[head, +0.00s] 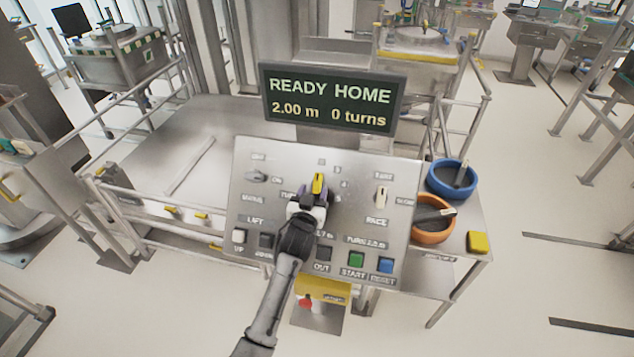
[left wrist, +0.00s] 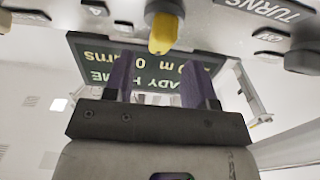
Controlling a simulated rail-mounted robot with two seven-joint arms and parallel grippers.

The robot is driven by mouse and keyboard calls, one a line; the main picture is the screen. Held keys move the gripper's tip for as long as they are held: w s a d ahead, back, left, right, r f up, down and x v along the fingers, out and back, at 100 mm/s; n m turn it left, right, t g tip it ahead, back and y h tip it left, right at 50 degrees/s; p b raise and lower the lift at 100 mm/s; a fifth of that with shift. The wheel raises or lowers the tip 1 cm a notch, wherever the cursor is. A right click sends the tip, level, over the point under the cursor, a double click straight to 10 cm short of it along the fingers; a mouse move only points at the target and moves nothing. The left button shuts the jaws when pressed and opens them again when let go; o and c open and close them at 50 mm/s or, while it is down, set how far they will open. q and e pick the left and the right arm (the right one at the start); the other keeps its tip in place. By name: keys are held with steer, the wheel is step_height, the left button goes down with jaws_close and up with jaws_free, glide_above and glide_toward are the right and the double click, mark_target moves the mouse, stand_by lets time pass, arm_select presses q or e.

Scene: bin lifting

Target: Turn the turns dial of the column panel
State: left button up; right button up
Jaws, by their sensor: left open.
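The column panel (head: 245,205) is a tilted grey metal board with labelled knobs and buttons. The turns dial (head: 318,181), with a yellow pointer, sits in its upper middle, partly covered by my left gripper (head: 312,194). In the left wrist view the dial (left wrist: 163,32) is grey with a yellow end, just beyond my left gripper (left wrist: 159,80). The two purple fingers are apart with nothing between them, and a gap shows between them and the dial. The display (head: 332,98) above the panel reads READY HOME, 2.00 m, 0 turns. My right gripper is not in view.
Other panel controls are close by: a white knob (head: 381,195), a grey knob (head: 256,176), a green START button (head: 356,259) and a blue button (head: 386,265). A blue bowl (head: 452,176) and an orange bowl (head: 432,222) stand at the right. Metal railings surround the platform.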

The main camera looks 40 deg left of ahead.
mark_target(316, 185)
arm_select(q)
steer(key=shift+x, duration=2.45)
steer(key=c, duration=0.6)
steer(key=shift+r+m+p, duration=0.1)
steer(key=shift+m+p, duration=0.3)
steer(key=m+h+p, duration=0.4)
steer(key=m+p, duration=0.1)
steer(key=m, duration=0.1)
steer(key=m+h+p, duration=0.4)
steer(key=m+p, duration=0.2)
steer(key=shift+d+h+p, duration=0.1)
steer(key=shift+h+p, duration=0.2)
steer(key=m+g+h+p, duration=0.1)
steer(key=m+p, duration=0.1)
steer(key=m+g+h+p, duration=0.1)
steer(key=m+p, duration=0.1)
steer(key=m, duration=0.1)
steer(key=shift+d+g+h, duration=0.1)
steer(key=shift+g+h, duration=0.2)
steer(key=shift+s+f+m+g+h+p, duration=0.1)
steer(key=shift+f+m+g+h+p, duration=0.3)
steer(key=shift+m, duration=0.5)
steer(key=shift+d, duration=0.1)
steer(key=shift+f, duration=0.1)
